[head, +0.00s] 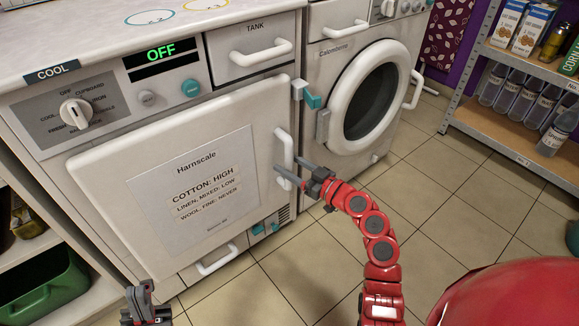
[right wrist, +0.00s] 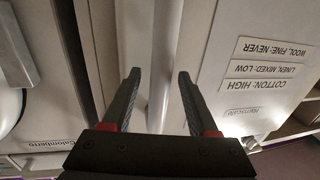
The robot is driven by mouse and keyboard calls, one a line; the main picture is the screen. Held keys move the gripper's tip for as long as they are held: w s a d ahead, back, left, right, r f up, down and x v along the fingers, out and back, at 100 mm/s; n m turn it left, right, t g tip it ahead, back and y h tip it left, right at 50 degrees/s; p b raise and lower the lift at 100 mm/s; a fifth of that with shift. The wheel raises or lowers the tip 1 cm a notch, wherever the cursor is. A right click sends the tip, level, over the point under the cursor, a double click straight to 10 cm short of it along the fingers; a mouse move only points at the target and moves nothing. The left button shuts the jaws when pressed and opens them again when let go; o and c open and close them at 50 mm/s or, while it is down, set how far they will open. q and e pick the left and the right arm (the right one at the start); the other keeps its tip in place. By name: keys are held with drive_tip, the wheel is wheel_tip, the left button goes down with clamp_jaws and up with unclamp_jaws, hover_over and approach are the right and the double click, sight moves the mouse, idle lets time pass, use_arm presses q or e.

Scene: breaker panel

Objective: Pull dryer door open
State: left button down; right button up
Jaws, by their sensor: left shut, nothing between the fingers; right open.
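The dryer door (head: 170,180) is a white panel with a label; it looks closed in the head view. Its upright white handle (head: 284,150) is on the right edge. My right gripper (head: 288,167) is open at the handle's lower part, fingers pointing at the door. In the right wrist view the handle bar (right wrist: 165,60) runs between the two open fingers (right wrist: 159,76), with a gap on each side. A teal latch piece (head: 312,99) sits by the door's upper right corner. My left gripper (head: 142,306) is shut and empty at the bottom, in front of the dryer.
A washing machine (head: 350,60) with a round door stands right of the dryer. The dryer's control panel (head: 75,112) reads OFF. A shelf (head: 500,130) with bottles stands far right, and a green bin (head: 45,285) at lower left. The tiled floor (head: 280,265) in front is clear.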

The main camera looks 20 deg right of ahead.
drive_tip(key=shift+w, duration=0.1)
clamp_jaws()
idle(0.3)
idle(1.1)
